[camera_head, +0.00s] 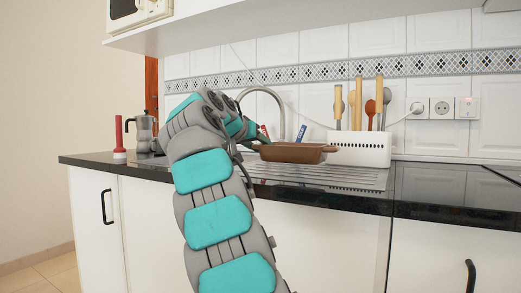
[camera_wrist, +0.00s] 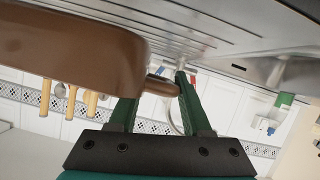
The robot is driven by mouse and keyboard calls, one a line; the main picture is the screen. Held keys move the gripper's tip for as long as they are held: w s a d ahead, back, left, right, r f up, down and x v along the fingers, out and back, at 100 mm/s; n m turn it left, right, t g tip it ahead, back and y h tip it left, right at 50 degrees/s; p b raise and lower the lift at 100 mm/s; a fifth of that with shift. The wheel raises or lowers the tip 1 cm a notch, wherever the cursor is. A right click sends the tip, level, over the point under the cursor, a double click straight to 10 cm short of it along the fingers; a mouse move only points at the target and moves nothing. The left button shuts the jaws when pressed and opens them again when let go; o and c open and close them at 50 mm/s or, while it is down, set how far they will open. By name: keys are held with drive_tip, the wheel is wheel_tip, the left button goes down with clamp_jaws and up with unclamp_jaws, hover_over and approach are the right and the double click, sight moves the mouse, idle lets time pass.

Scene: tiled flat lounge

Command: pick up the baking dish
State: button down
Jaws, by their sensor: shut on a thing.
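The brown baking dish (camera_head: 292,153) is in front of the white utensil holder, over the ribbed metal drainboard. It looks about level in the head view, and I cannot tell whether its underside touches the drainboard. My gripper (camera_head: 258,141) is at the dish's left end, partly hidden by my arm. In the wrist view the dish (camera_wrist: 70,50) fills the upper left. The green fingers of my gripper (camera_wrist: 160,88) are shut on the dish's short end handle. The dish's inside is hidden in both views.
The white holder (camera_head: 362,148) with wooden utensils stands close behind the dish. The curved tap (camera_head: 270,92) rises behind my gripper. A moka pot (camera_head: 144,131) and a red-handled plunger (camera_head: 118,135) stand at the left. The dark counter (camera_head: 440,188) at the right is clear.

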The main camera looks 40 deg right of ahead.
sight(270, 148)
drive_tip(key=shift+s+a+r, duration=0.2)
drive_tip(key=shift+s+a, duration=0.1)
drive_tip(key=shift+s, duration=0.1)
drive_tip(key=shift+s+a+r, duration=0.15)
drive_tip(key=shift+s+a, duration=0.8)
drive_tip(key=shift+s, duration=0.35)
drive_tip(key=shift+s+a+r, duration=0.15)
drive_tip(key=shift+s+a, duration=0.8)
drive_tip(key=shift+s, duration=0.4)
drive_tip(key=shift+s+a+r, duration=0.15)
drive_tip(key=shift+s+a, duration=0.8)
drive_tip(key=shift+s, duration=0.35)
